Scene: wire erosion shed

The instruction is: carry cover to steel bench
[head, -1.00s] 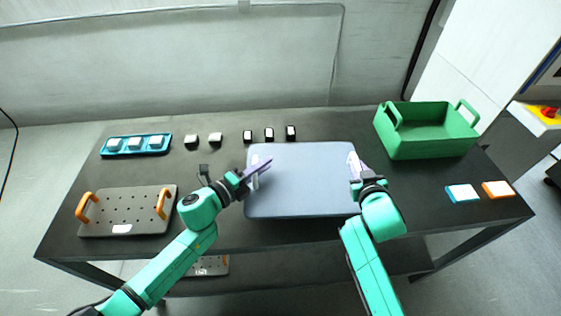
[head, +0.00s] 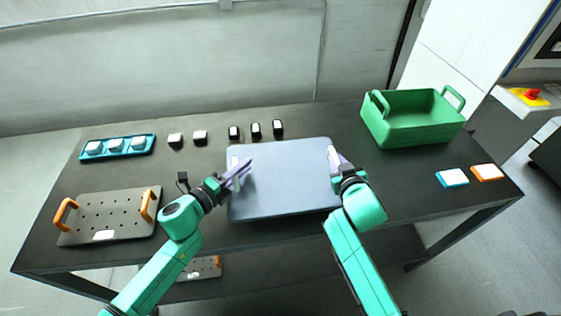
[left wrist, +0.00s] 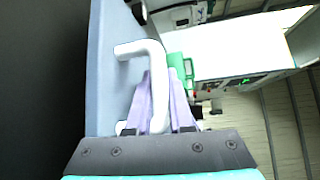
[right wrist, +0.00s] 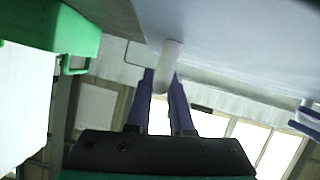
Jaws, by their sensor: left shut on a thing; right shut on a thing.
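The cover (head: 285,180) is a flat blue-grey panel with a white handle at each short side, over the middle of the dark table. My left gripper (head: 240,172) is shut on its left handle, and this white handle (left wrist: 155,75) shows between the purple fingers in the left wrist view. My right gripper (head: 338,163) is shut on the right handle, which shows as a white bar (right wrist: 168,62) in the right wrist view. The cover looks about level; I cannot tell how far it is above the tabletop. I cannot identify a separate steel bench.
The dark table (head: 400,185) carries a green crate (head: 415,140) at right, blue and orange-edged blocks (head: 452,177), a teal tray (head: 117,157), several small black and white blocks (head: 255,131), and a perforated plate with orange handles (head: 108,217) at left. A wall stands behind.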

